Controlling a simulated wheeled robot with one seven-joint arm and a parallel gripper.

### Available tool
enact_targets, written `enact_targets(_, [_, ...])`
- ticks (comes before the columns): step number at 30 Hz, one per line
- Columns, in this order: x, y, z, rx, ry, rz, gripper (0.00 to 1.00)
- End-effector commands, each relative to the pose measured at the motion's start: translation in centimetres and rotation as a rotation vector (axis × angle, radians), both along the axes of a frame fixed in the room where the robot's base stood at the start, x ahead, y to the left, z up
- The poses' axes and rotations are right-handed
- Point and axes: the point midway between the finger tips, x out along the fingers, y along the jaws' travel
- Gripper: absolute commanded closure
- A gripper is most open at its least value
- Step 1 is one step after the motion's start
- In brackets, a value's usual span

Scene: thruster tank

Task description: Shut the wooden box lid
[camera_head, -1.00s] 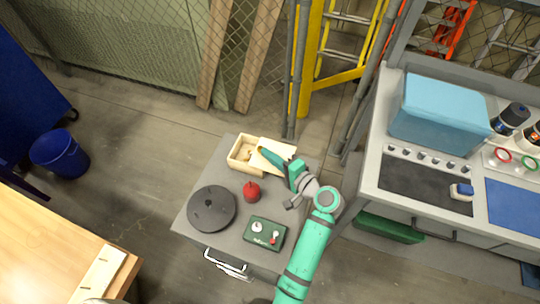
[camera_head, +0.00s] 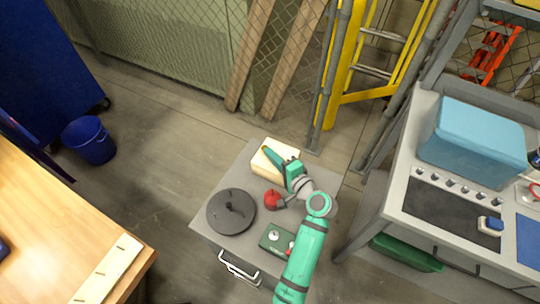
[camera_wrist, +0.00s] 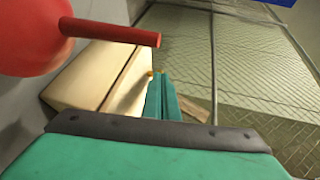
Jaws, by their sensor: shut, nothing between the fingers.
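The wooden box (camera_head: 261,164) stands at the back of the small grey table, and its pale lid now lies over the top, looking shut. In the wrist view the box (camera_wrist: 84,80) shows a dark seam between lid and body. My gripper (camera_head: 268,152) is at the lid, its fingers shut and empty. In the wrist view the fingertips (camera_wrist: 157,74) are beside or against the lid; I cannot tell whether they touch it. My arm hides the box's right side in the head view.
On the grey table (camera_head: 212,248) a red round object (camera_head: 272,198) sits close to my wrist, with a dark disc (camera_head: 231,211) and a green box (camera_head: 275,238) nearer the front. A wire fence and yellow ladder (camera_head: 328,100) stand behind.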

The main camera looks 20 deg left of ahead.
Motion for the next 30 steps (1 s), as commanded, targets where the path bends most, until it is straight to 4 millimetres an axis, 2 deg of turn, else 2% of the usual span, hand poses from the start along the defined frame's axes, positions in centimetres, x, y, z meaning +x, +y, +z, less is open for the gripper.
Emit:
enact_targets(1, [0.0, 0.7, 0.1, 0.002, -0.002, 0.010, 1.00])
enact_targets(5, [0.0, 0.8, 0.2, 0.003, -0.003, 0.012, 1.00])
enact_targets(11, [-0.5, 0.0, 0.4, 0.002, -0.003, 0.014, 1.00])
enact_targets(14, [-1.2, -1.3, 0.7, 0.001, -0.003, 0.011, 1.00])
enact_targets(21, [-3.8, -6.5, 1.6, 0.001, -0.002, -0.013, 1.00])
enact_targets(30, [-7.0, -9.3, 2.7, 0.002, -0.001, 0.007, 1.00])
